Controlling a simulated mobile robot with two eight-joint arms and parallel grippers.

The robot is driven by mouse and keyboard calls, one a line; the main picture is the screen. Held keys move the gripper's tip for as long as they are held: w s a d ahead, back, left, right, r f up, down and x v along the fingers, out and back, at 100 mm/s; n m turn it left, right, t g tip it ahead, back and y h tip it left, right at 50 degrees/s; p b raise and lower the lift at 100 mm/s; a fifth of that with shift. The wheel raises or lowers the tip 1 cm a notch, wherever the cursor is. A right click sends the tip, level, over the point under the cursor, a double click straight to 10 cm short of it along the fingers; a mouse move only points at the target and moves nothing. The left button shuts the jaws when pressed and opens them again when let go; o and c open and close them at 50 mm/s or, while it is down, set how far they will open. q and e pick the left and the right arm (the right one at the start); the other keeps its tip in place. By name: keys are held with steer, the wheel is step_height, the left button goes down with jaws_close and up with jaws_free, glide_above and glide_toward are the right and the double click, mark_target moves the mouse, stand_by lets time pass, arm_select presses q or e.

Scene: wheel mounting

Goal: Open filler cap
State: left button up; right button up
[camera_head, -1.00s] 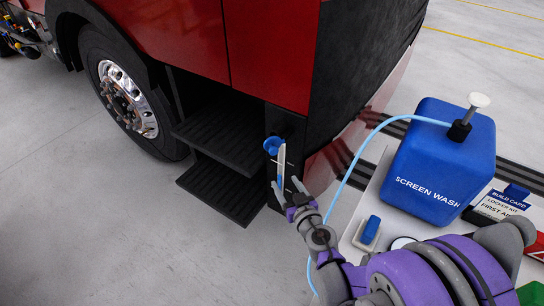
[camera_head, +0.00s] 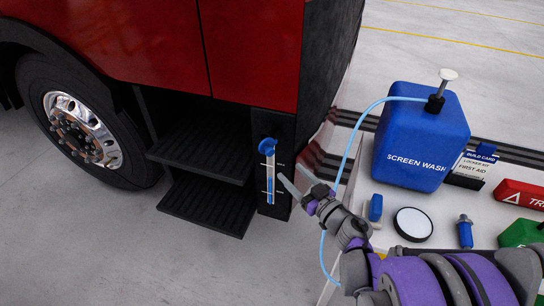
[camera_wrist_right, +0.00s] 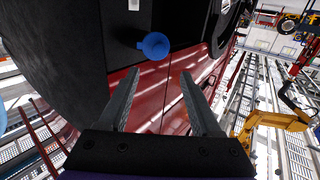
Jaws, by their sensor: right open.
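The blue filler cap (camera_head: 267,145) sits on the truck's black corner panel, at the top of a clear level gauge (camera_head: 269,178) with blue in its lower part. My right gripper (camera_head: 292,175) is just to the right of and below the cap in the head view, open and empty. In the right wrist view the blue cap (camera_wrist_right: 153,46) appears ahead of the two spread fingers (camera_wrist_right: 158,75), roughly centred between them and apart from both. My left gripper is in no view.
Black steps (camera_head: 205,150) and a wheel (camera_head: 85,130) lie left of the panel. On the right, a table (camera_head: 385,238) carries a blue screen wash container (camera_head: 420,135) with a pale blue hose (camera_head: 347,150), a round black-rimmed disc (camera_head: 413,224) and a red case (camera_head: 520,194).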

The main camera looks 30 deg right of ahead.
mark_target(271, 153)
steer(key=w, duration=1)
steer(key=shift+w+a, duration=0.2)
steer(key=shift+a, duration=0.15)
steer(key=shift+c, duration=0.2)
jaws_close()
